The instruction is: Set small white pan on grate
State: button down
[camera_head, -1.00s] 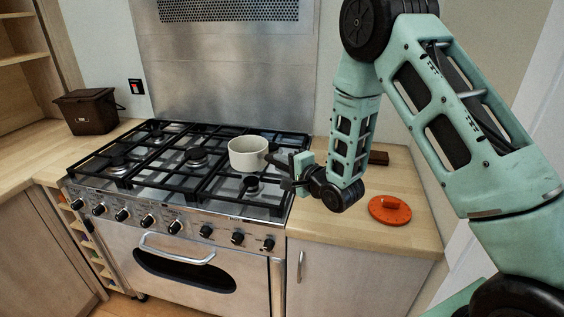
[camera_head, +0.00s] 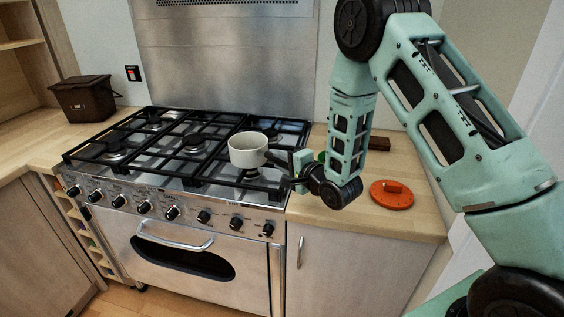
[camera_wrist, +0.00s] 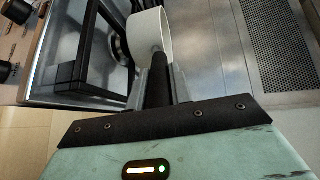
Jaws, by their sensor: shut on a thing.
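The small white pan (camera_head: 248,150) is upright over the right part of the black grate (camera_head: 180,150) on the cooker. In the head view I cannot tell whether its base touches the bars. My gripper (camera_head: 287,166) is at the pan's right side, shut on its dark handle. In the wrist view the handle (camera_wrist: 156,80) runs between the fingers of my gripper (camera_wrist: 158,88), and the white pan (camera_wrist: 149,30) is beyond them. The far side of the pan and much of the handle are hidden.
An orange lid-like disc (camera_head: 391,194) lies on the wooden counter (camera_head: 350,215) right of the cooker. A dark brown bin (camera_head: 84,99) stands on the left counter. A steel backsplash (camera_head: 230,70) rises behind the grate. The grate's left and middle are clear.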

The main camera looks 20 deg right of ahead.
jog(key=shift+f+b, duration=0.55)
jog(key=shift+b, duration=0.1)
dwell(0.9)
jog(key=c, duration=1.2)
grip_release()
jog(key=shift+o, duration=0.2)
jog(key=shift+s, duration=0.15)
jog(key=p+v, duration=1)
jog(key=v, duration=0.7)
jog(key=shift+p, duration=0.3)
jog(key=shift+d, duration=0.1)
